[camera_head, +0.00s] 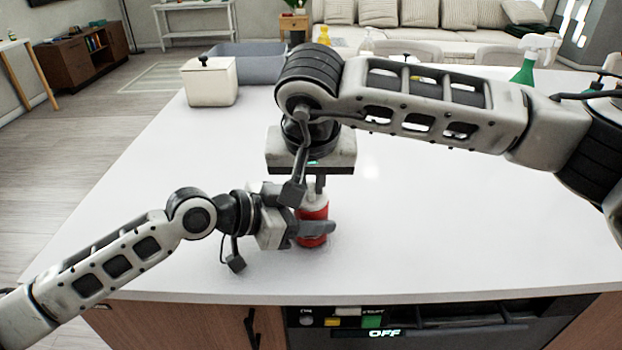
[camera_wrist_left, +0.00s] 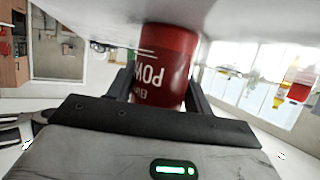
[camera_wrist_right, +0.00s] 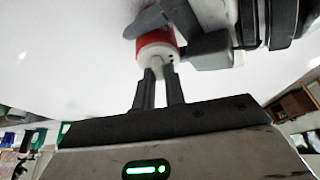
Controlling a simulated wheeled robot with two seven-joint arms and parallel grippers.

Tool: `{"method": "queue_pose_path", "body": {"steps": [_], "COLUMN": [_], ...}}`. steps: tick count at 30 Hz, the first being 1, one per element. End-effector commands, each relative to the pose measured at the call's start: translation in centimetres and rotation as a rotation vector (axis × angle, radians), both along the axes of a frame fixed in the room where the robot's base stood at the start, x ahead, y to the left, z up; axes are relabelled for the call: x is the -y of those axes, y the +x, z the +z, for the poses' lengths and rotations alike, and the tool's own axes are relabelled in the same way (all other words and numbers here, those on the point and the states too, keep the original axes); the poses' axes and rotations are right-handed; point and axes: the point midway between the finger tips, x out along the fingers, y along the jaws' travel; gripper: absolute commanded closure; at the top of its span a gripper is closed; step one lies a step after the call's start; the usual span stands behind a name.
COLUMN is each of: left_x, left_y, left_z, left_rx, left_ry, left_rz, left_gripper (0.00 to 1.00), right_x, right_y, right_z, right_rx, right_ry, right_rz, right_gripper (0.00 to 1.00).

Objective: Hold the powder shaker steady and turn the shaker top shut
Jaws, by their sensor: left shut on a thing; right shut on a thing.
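The red powder shaker (camera_head: 314,213) stands upright on the white counter near its front edge. My left gripper (camera_head: 312,230) is shut around its red body from the left; the left wrist view shows the red body (camera_wrist_left: 166,68) with white lettering between the fingers (camera_wrist_left: 160,85). The pale shaker top (camera_head: 314,194) is on the shaker's upper end. My right gripper (camera_head: 314,184) points down from above, and in the right wrist view its fingertips (camera_wrist_right: 160,76) are shut on the small knob of the top (camera_wrist_right: 158,58). My right gripper partly hides the top in the head view.
A white lidded box (camera_head: 209,84) and a grey-blue bin (camera_head: 250,65) stand at the back left of the counter (camera_head: 430,225). A green spray bottle (camera_head: 527,65) is at the back right. The counter right of the shaker is clear.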

Motion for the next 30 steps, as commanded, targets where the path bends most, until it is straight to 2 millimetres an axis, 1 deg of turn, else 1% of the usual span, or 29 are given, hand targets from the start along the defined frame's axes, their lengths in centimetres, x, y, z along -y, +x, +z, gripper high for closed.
{"method": "queue_pose_path", "body": {"steps": [5,11,17,30], "left_x": [-0.03,-0.05,-0.06,-0.07], "left_y": [0.04,0.04,0.06,0.07], "left_z": [0.02,0.01,0.01,0.0], "left_rx": [0.0,0.001,0.002,0.002], "left_ry": [0.0,0.0,0.001,0.001], "left_rz": [0.001,0.002,0.001,0.001], "left_gripper": [0.75,0.75,0.75,0.75], "right_x": [-0.04,-0.11,-0.24,-0.48], "right_y": [0.01,0.0,0.02,0.12], "right_z": [0.06,0.04,0.07,0.06], "right_rx": [0.0,-0.002,-0.001,-0.001], "right_ry": [-0.001,-0.003,-0.002,-0.002], "right_rz": [-0.027,-0.124,-0.287,-0.708], "right_gripper": [1.0,1.0,1.0,1.0]}}
